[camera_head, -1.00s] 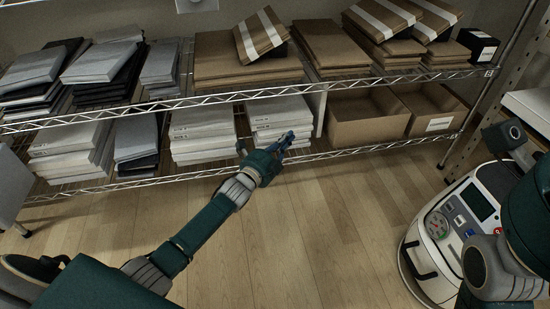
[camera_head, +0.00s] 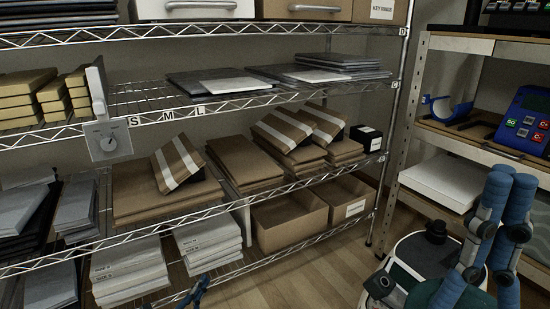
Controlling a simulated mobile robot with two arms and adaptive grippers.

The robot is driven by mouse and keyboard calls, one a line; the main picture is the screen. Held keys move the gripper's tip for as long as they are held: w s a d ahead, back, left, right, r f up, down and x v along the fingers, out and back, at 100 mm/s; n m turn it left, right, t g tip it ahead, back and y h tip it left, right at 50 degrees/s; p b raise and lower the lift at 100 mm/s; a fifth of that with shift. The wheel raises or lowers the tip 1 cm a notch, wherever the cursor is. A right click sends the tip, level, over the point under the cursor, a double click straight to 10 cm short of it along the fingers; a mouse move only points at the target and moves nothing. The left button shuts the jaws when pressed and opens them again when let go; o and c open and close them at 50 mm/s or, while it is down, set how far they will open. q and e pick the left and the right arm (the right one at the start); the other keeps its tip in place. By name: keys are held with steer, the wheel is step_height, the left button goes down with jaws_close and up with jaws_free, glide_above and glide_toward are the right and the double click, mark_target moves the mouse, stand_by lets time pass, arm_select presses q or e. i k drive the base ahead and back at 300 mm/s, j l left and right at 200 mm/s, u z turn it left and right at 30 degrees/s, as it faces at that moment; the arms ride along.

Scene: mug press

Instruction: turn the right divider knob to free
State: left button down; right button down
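A small grey box with a round knob (camera_head: 108,143) hangs at the front edge of the middle wire shelf, at left. It sits below an upright pale divider panel (camera_head: 97,92). The knob's marks are too small to read. No second divider knob is clearly seen. My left gripper (camera_head: 192,293) shows only as blue fingers at the bottom edge, below and right of the knob and well apart from it. My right gripper (camera_head: 508,182) is raised close to the camera at right, blue fingers upward and close together, far from the knob. Whether either is open is unclear.
Shelf tags S, M and L (camera_head: 167,115) are right of the knob. Brown parcels (camera_head: 250,163) and open cardboard bins (camera_head: 290,222) fill the lower shelves. A rack with a blue device (camera_head: 527,125) stands at right.

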mark_target(108, 142)
steer(key=k+j, duration=0.15)
steer(key=k, duration=0.3)
steer(key=k+j, duration=0.1)
steer(key=k, duration=0.35)
